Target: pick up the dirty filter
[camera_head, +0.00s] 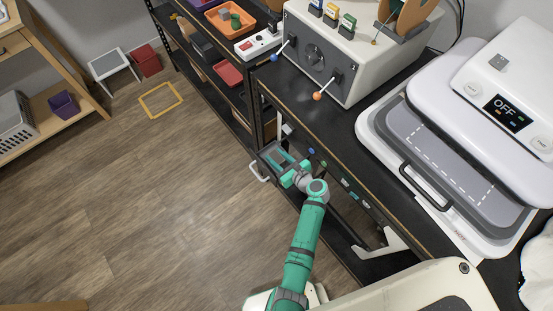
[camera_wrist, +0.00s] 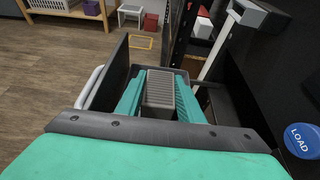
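The filter appears as a grey ribbed block (camera_wrist: 160,92) in the wrist view. It is inside an open dark drawer (camera_wrist: 112,75). My gripper (camera_wrist: 161,88) has its two teal fingers around the block, one on each side. Whether both fingers press on it is not clear, and its lower part is hidden. In the head view my gripper (camera_head: 281,160) reaches down into the open drawer (camera_head: 262,152) under the black workbench. The filter is too small to make out there. Dirt on the block cannot be judged.
The drawer's pale handle (camera_head: 259,172) faces the open floor at left. The black workbench (camera_head: 310,110) above carries a grey machine (camera_head: 325,50) and a heat press (camera_head: 445,150). A round blue LOAD button (camera_wrist: 302,140) is at right in the wrist view.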

